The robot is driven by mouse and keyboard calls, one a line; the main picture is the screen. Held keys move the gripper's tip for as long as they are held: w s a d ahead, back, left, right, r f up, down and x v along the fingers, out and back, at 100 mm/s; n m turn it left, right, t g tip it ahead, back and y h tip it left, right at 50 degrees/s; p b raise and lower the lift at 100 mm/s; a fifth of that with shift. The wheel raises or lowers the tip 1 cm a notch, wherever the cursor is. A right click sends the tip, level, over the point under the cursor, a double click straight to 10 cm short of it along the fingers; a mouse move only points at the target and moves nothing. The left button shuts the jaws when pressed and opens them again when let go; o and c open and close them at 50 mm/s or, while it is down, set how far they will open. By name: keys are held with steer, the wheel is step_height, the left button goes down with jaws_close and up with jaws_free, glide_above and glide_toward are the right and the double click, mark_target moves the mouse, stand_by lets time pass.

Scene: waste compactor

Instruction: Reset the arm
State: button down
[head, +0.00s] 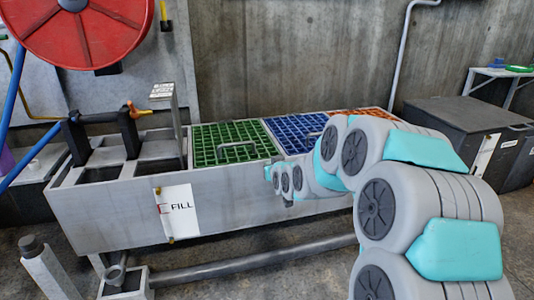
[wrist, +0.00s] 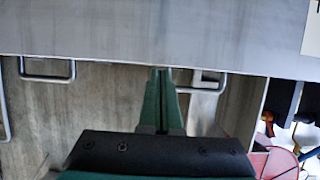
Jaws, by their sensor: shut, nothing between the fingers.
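My arm reaches in from the lower right of the head view, with grey and turquoise links, and its far end is in front of the long grey trough (head: 110,215). My gripper (wrist: 161,72) shows in the wrist view as two dark green fingers lying together, shut and empty. The fingertips overlap the lower edge of a grey metal face in that picture. In the head view the fingers are too small to make out clearly.
The trough has green (head: 222,143), blue (head: 290,128) and orange (head: 363,112) grates. A red reel (head: 85,32) hangs at upper left. A dark box (head: 465,128) stands at right. A pipe (head: 250,262) runs along the floor. Metal handles (wrist: 47,77) show in the wrist view.

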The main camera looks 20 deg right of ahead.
steer(key=s+a+r+g+p, duration=0.2)
steer(key=s+g, duration=0.3)
steer(key=s, duration=1.2)
steer(key=s+a+r+g+p, duration=0.2)
steer(key=s+g+p, duration=0.3)
steer(key=s, duration=1.1)
steer(key=s+a+r+g+p, duration=0.2)
steer(key=s+g+p, duration=0.2)
steer(key=s, duration=1.3)
steer(key=shift+s+a+r+g, duration=0.3)
steer(key=shift+r+g, duration=0.05)
steer(key=shift+g, duration=0.35)
